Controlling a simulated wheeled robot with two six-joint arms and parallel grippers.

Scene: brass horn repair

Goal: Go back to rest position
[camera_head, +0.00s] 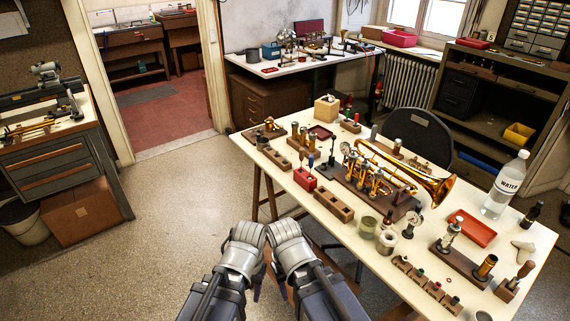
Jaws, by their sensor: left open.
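My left gripper (257,280) hangs low in front of the workbench's near left edge, pointing down toward the floor. It is open and holds nothing that I can see. My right gripper (281,278) is close beside it, mostly hidden by its own wrist, so its jaws cannot be made out. Both are apart from the things on the bench. A brass horn (405,172) lies on the white-topped workbench (345,235), by a dark wooden stand with upright valve parts.
The bench also bears a red block (305,179), a red tray (472,228), a water bottle (505,186) and several small parts. A dark chair (418,135) stands behind it. A drawer cabinet (55,165) is at left. The floor (190,205) between is clear.

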